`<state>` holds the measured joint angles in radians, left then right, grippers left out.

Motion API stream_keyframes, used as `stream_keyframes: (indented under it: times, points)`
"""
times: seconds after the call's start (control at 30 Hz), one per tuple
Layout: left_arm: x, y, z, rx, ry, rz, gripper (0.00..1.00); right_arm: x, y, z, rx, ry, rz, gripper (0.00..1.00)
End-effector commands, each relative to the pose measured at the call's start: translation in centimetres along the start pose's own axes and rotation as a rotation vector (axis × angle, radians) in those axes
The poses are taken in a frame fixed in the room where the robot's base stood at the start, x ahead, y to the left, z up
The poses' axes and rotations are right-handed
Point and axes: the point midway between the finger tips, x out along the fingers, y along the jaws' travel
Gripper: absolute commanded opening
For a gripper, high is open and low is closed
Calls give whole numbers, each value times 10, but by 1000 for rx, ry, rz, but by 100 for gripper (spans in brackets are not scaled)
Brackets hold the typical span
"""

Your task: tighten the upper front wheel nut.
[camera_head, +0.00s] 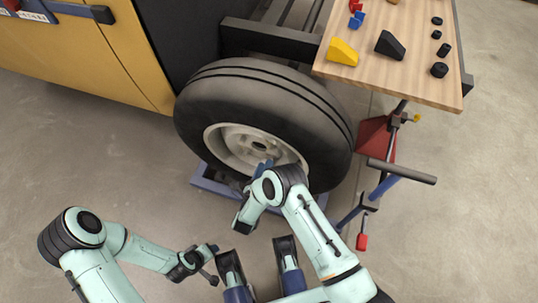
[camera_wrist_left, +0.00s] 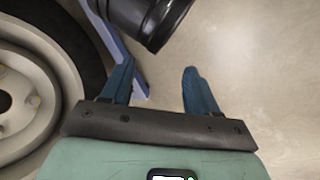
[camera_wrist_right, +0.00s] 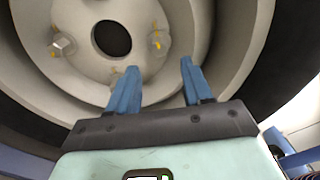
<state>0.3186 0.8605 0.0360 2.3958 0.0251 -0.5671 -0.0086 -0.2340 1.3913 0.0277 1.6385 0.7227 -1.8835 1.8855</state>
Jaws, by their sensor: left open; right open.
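The wheel (camera_head: 330,150) is a black tyre with a pale rim, on the vehicle in the head view. In the right wrist view the rim shows a dark hub hole (camera_wrist_right: 111,38), a nut (camera_wrist_right: 62,45) to its left and another nut (camera_wrist_right: 157,40) with yellow marks to its right. I cannot tell which is the upper front one. My right gripper (camera_wrist_right: 158,80) is open and empty in front of the rim, below the right-hand nut in that view. My left gripper (camera_head: 212,248) is open and empty, low and apart from the wheel; it also shows in the left wrist view (camera_wrist_left: 158,75).
A wooden table (camera_head: 425,80) at the upper right carries a yellow wedge (camera_head: 342,52), a black wedge (camera_head: 390,45) and several small black cylinders. A red and blue stand with a grey bar (camera_head: 402,171) is right of the wheel. The floor at left is clear.

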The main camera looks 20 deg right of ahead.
Motion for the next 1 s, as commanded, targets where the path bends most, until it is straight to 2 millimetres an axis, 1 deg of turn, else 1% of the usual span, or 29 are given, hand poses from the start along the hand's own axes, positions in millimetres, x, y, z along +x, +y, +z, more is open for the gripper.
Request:
stream_keyframes:
  times: [0.03,0.1,0.2,0.33,0.5,1.0]
  points:
    - [-4,2,4,1,-10,1,60,-12,-1,1,-1,-1,3,50]
    - [-7,2,8,2,-24,2,60,-26,0,0,-2,1,3,50]
    - [-11,4,13,3,-40,3,60,-43,-1,1,-1,-1,1,50]
    - [-14,5,19,5,-56,3,60,-56,-1,0,-1,0,0,50]
    - [-15,5,21,5,-62,4,60,-61,-1,0,0,1,-3,50]
    - [-15,5,20,5,-62,4,60,-60,0,0,-1,1,-2,50]
